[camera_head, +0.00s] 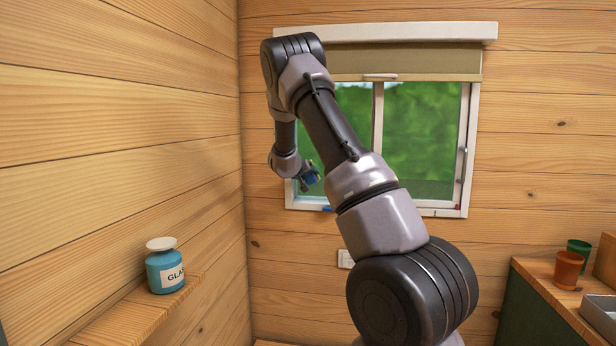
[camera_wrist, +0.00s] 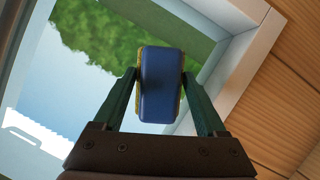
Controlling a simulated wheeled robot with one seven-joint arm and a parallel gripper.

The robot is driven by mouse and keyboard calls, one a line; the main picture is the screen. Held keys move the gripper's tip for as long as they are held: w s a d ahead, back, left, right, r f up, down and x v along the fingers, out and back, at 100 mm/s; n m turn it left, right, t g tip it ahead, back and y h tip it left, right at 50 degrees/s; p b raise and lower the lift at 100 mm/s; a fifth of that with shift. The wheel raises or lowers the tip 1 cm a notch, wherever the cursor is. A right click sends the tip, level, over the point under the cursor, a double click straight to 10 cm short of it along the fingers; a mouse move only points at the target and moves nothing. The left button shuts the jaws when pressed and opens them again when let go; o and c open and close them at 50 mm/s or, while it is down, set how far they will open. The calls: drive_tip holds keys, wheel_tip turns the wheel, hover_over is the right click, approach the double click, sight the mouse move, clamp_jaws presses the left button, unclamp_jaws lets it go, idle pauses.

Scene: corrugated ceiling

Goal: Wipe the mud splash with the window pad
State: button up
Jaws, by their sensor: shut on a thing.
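The window pad (camera_wrist: 161,88), blue with a yellow-green layer along its sides, is held between the two green fingers of my gripper (camera_wrist: 160,98) in the wrist view. In the head view the pad (camera_head: 311,177) is small, at the lower left part of the window (camera_head: 421,125). My gripper (camera_head: 308,176) is close in front of the glass there. I cannot tell whether the pad touches the glass. No mud splash can be made out in either view; the arm and pad hide part of the pane.
A blue jar with a white lid (camera_head: 165,268) stands on the wooden ledge (camera_head: 125,318) at left. At right, a counter (camera_head: 549,290) holds an orange cup (camera_head: 568,270), a green cup (camera_head: 580,250) and a grey tray (camera_head: 601,313). The white window frame (camera_wrist: 226,80) borders the pane near my gripper.

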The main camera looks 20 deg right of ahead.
drive_tip(key=shift+w+d, duration=0.55)
drive_tip(key=shift+w, duration=0.3)
idle(0.5)
drive_tip(key=shift+s+d, duration=0.6)
drive_tip(key=shift+d, duration=0.2)
drive_tip(key=shift+s+d, duration=0.6)
drive_tip(key=shift+d, duration=0.2)
drive_tip(key=shift+w, duration=0.15)
drive_tip(key=shift+w+a+r, duration=0.15)
drive_tip(key=shift+w+a, duration=0.65)
drive_tip(key=shift+a, duration=0.2)
drive_tip(key=shift+w+a, duration=0.45)
drive_tip(key=shift+a, duration=0.1)
drive_tip(key=shift+c, duration=0.5)
drive_tip(key=shift+r, duration=0.1)
drive_tip(key=shift+a, duration=0.1)
